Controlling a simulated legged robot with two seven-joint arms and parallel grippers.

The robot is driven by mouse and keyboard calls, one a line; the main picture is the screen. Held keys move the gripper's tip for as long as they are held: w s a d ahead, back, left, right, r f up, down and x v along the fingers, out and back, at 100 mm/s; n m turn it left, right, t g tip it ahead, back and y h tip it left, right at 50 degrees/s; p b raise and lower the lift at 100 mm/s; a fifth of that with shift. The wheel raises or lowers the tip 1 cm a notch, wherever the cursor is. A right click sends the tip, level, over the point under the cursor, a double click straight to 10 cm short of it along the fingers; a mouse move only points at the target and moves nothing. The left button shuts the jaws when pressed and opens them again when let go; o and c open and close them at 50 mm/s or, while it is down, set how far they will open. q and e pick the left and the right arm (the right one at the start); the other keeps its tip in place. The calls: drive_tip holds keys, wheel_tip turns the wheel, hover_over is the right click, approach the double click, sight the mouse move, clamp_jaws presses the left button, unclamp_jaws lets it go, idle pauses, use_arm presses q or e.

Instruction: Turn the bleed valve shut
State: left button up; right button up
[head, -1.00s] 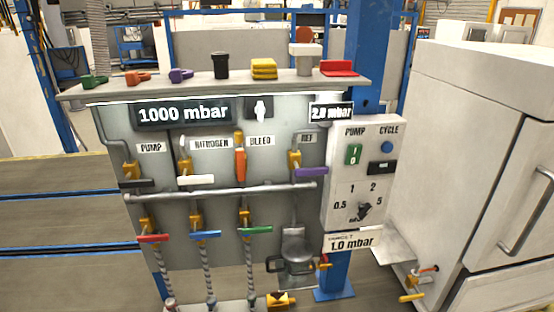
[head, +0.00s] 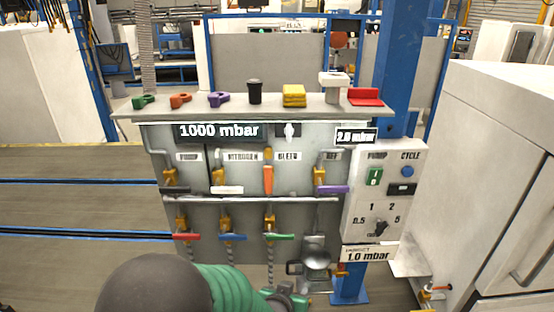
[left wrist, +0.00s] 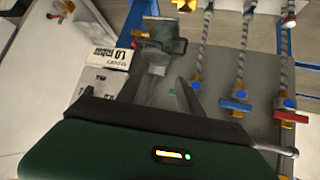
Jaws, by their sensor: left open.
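The bleed valve's orange lever (head: 267,180) stands upright on the panel in the head view, just left of the BLEED label (head: 288,156). My left gripper (head: 290,300) is low at the bottom edge of the head view, well below the lever and apart from it, partly cut off by the frame. In the left wrist view the left gripper (left wrist: 155,90) is open with nothing between its fingers. That view shows the lower panel upside down; I cannot make out the orange lever there. My right gripper is in neither view.
Neighbouring white (head: 227,190) and purple (head: 333,189) levers lie level. Red (head: 186,237), blue (head: 232,238) and green (head: 280,237) levers sit below a horizontal pipe (head: 235,199). A metal pot (head: 317,262) is low right. A shelf (head: 225,111) with loose parts tops the panel.

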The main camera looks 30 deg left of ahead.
use_arm(q)
drive_tip(key=w+a+r+n+t+y+p, duration=0.1)
drive_tip(key=a+r+p, duration=0.15)
drive_tip(key=r, duration=0.25)
drive_tip(key=w+a+r+t+y+p, duration=0.1)
drive_tip(key=w+a+r+t+p, duration=0.15)
drive_tip(key=r, duration=0.25)
drive_tip(key=n+t+y+p, duration=0.2)
drive_tip(key=y+p, duration=0.3)
drive_tip(key=y, duration=0.1)
approach(268, 175)
drive_tip(key=p+x, duration=0.6)
drive_tip(key=x, duration=0.4)
drive_tip(key=shift+w+a+r, duration=0.1)
drive_tip(key=shift+a+r, duration=0.05)
drive_tip(key=shift+r, duration=0.05)
drive_tip(key=shift+w+a+f+h, duration=0.1)
drive_tip(key=shift+w+h, duration=0.2)
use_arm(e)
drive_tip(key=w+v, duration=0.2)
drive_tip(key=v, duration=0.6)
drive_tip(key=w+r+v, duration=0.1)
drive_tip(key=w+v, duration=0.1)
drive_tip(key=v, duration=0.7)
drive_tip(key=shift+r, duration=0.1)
use_arm(q)
drive_tip(key=shift+c, duration=1.1)
clamp_jaws()
